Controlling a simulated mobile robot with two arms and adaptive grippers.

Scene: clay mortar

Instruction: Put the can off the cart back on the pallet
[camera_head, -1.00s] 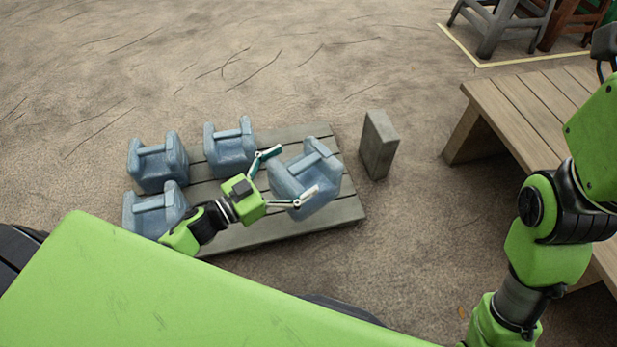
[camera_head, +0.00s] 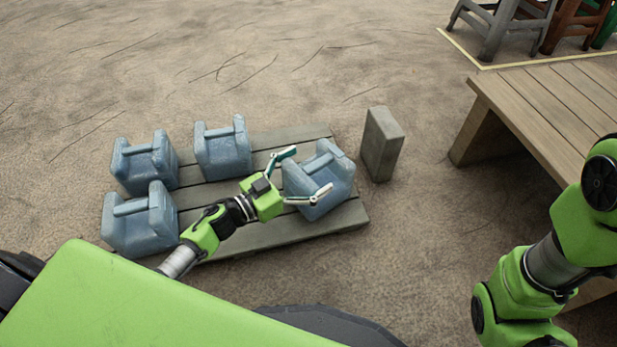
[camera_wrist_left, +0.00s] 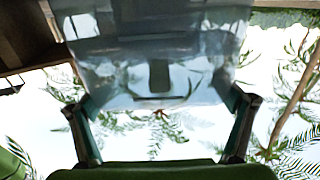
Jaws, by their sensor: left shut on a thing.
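The held can (camera_head: 312,188) is blue-grey with a bar handle across its top. It is at the right end of the wooden pallet (camera_head: 270,236), somewhat tilted. My left gripper (camera_head: 309,172) is shut on it, one finger on each side. In the left wrist view the same can (camera_wrist_left: 150,45) fills the upper middle between the fingers (camera_wrist_left: 160,112). Whether its base touches the pallet is hidden. My right arm shows at the lower right, but its gripper is out of view. No cart can be made out.
Three similar cans, at the back left (camera_head: 143,168), back middle (camera_head: 222,152) and front left (camera_head: 140,225), stand at the pallet's left part. A grey upright block (camera_head: 381,145) stands just right of the pallet. A wooden platform (camera_head: 550,105) is farther right.

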